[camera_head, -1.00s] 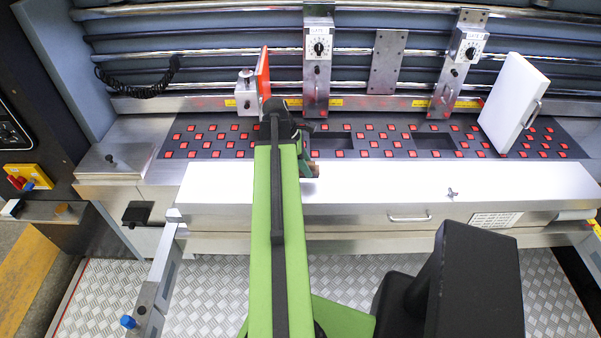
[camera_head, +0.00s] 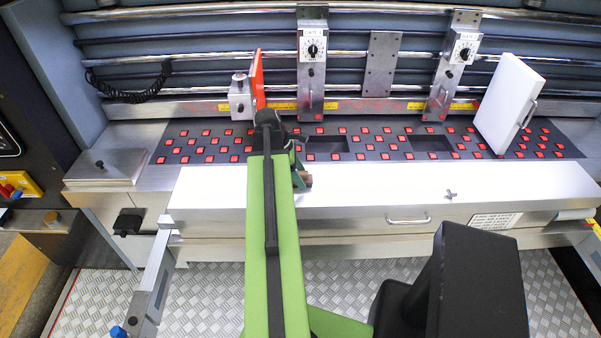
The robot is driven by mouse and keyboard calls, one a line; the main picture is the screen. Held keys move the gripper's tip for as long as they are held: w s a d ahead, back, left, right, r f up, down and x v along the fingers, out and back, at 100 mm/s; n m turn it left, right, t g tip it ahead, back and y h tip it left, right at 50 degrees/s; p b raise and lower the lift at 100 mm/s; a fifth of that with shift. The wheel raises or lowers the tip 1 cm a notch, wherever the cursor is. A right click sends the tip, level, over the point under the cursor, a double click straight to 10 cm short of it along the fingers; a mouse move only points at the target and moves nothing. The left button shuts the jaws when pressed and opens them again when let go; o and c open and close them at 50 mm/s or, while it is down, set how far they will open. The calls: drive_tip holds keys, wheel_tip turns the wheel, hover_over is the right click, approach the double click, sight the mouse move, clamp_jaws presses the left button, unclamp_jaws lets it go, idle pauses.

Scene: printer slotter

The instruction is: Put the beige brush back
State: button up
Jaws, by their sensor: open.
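My gripper (camera_head: 299,176) is at the far end of my green arm, beside the black wrist joint, over the back edge of the white ledge (camera_head: 400,186). It is mostly hidden by the arm; only a dark green part and a small brownish tip show on the right. It is open. I cannot make out whether the brownish tip belongs to the gripper or to something between the jaws. I cannot clearly identify a beige brush.
Behind the ledge is a dark bed (camera_head: 375,146) with red squares and rectangular openings. An orange plate (camera_head: 257,82) stands behind my wrist. Two dial units (camera_head: 312,48) hang on rails. A white panel (camera_head: 507,103) leans at right. A small knob (camera_head: 450,195) sits on the ledge.

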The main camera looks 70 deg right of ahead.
drive_tip(key=p+v, duration=1.1)
drive_tip(key=v, duration=0.1)
drive_tip(key=shift+w+a, duration=0.1)
drive_tip(key=shift+w, duration=0.05)
drive_tip(key=w+a+f+m+t, duration=0.1)
drive_tip(key=w+a+m+t, duration=0.15)
drive_tip(key=w+a, duration=2.3)
drive_tip(key=w+a+m+t+y, duration=0.1)
drive_tip(key=w+a, duration=0.2)
drive_tip(key=a, duration=1.2)
drive_tip(key=w+a+m+t+y, duration=0.1)
drive_tip(key=w+a, duration=0.1)
drive_tip(key=a, duration=1.2)
wheel_tip(320, 180, down, 12)
drive_tip(key=b, duration=1)
drive_tip(key=shift+r+b, duration=0.15)
drive_tip(key=shift+b, duration=0.25)
